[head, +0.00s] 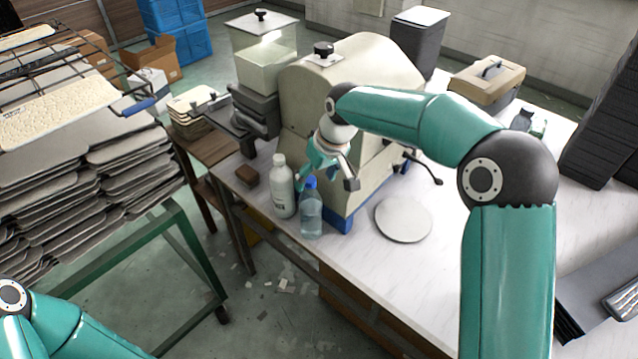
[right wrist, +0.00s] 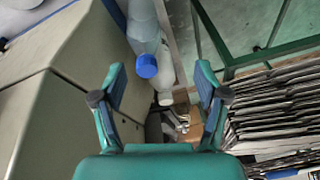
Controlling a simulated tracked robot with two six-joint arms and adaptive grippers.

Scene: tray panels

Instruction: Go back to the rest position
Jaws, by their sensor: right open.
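My right gripper (head: 328,180) is open and empty above the white table, close to the beige machine and just above two bottles. In the right wrist view its two fingers (right wrist: 160,100) are spread, with the blue bottle cap (right wrist: 147,66) showing between them. The clear bottle with the blue cap (head: 311,210) and a white bottle (head: 282,188) stand upright side by side at the table's front edge. My left arm shows only in part at the lower left of the head view, and its gripper is out of view.
The beige machine (head: 385,75) stands behind the right gripper. A round plate (head: 403,220) lies to the right, with bare table (head: 390,280) in front of it. A rack of stacked trays (head: 80,190) stands at the left. A toolbox (head: 487,80) sits at the back.

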